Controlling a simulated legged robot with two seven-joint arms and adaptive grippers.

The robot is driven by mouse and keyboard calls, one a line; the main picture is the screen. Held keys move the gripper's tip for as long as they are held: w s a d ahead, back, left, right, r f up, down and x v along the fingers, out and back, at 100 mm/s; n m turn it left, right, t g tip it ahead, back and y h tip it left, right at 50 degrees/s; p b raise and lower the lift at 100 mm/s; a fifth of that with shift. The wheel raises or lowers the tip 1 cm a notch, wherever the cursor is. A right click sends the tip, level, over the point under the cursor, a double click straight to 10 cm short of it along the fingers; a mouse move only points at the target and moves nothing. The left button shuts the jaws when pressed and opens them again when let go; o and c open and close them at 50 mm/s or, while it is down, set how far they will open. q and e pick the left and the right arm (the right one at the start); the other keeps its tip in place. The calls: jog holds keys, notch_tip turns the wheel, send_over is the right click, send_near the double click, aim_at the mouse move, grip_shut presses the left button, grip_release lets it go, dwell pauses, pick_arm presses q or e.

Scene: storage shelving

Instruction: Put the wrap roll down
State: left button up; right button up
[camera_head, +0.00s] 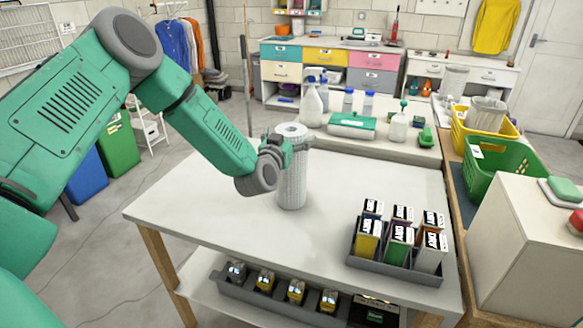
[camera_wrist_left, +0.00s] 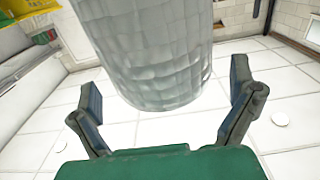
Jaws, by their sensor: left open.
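The wrap roll (camera_head: 291,182) is a pale, ribbed cylinder with a hollow core. It stands upright on the white table (camera_head: 215,208), its base appearing to rest on the top. My left gripper (camera_head: 286,146) is at the roll's upper part, coming from the left. In the left wrist view the roll (camera_wrist_left: 150,50) fills the upper middle, and the fingers of my left gripper (camera_wrist_left: 165,98) are spread wide, with gaps to the roll on both sides. My right gripper is not in view.
A grey tray of small boxes (camera_head: 433,281) sits at the table's right front. Spray bottles (camera_head: 312,103) and a green-white case (camera_head: 352,125) stand behind. A green basket (camera_head: 504,170) is at the right. The table's left part is clear.

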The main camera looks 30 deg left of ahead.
pick_arm(q)
jog(key=shift+x, duration=0.9)
jog(key=shift+w+a+f, duration=0.1)
jog(key=shift+a, duration=0.05)
jog(key=shift+a, duration=0.15)
jog(key=c, duration=1.4)
jog(key=shift+c, duration=0.8)
jog(key=shift+d, duration=0.2)
